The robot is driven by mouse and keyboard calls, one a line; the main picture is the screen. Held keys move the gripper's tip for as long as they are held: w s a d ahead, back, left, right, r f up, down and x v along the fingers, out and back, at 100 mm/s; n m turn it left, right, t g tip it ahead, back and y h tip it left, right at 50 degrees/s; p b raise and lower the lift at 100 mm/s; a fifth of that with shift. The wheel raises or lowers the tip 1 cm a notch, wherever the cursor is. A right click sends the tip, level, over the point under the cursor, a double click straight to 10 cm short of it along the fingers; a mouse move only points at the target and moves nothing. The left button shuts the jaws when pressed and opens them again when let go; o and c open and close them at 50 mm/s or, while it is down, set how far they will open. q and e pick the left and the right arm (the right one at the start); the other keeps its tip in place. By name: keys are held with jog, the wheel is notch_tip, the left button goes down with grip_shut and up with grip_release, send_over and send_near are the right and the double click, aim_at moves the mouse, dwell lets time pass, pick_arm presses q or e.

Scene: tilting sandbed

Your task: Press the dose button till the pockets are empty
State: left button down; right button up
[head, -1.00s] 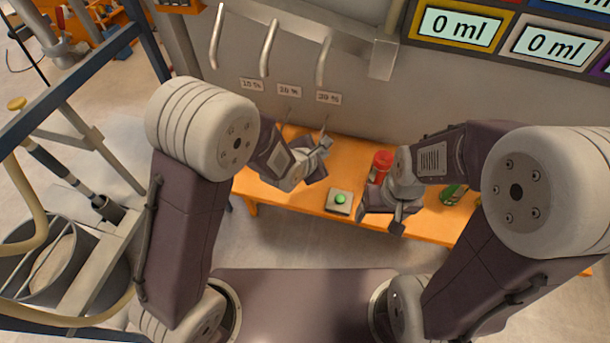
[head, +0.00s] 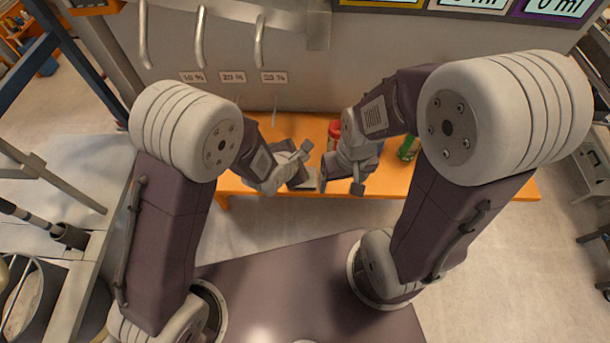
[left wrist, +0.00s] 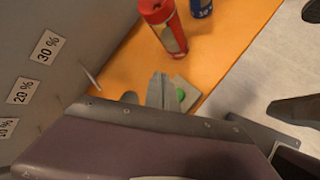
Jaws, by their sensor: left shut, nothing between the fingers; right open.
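The dose button is a green dome (left wrist: 181,94) on a small pale box (left wrist: 187,86) on the orange bench, in the left wrist view. In the head view a piece of the box (head: 308,183) shows, and the green dome is hidden behind my left gripper. My left gripper (head: 304,150) is shut and empty. In the left wrist view its fingers (left wrist: 160,92) overlap the box's left side beside the dome; I cannot tell whether they touch it. My right gripper (head: 341,187) is open and empty, just right of the box.
A red container (head: 334,130) stands behind my right gripper; it also shows in the left wrist view (left wrist: 163,25) beside a blue can (left wrist: 201,7). A green item (head: 407,148) lies farther right on the orange bench (head: 480,185). A grey panel with percent labels (head: 232,77) rises behind.

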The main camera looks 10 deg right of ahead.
pick_arm(q)
jog(key=f+b, duration=0.1)
jog(key=f, duration=0.1)
jog(key=f+b, duration=0.4)
jog(key=shift+w+a+f, duration=0.15)
jog(key=shift+w+f, duration=0.1)
jog(key=shift+f, duration=0.15)
jog(key=shift+s+f, duration=0.1)
jog(key=shift+f, duration=0.1)
dwell(1.3)
jog(key=shift+f+b, duration=0.35)
jog(key=shift+b, duration=0.2)
jog(key=shift+f+b, duration=0.5)
jog(key=shift+f, duration=0.05)
dwell(0.4)
jog(key=shift+r, duration=0.15)
jog(key=shift+r+p, duration=0.7)
jog(key=shift+r, duration=0.1)
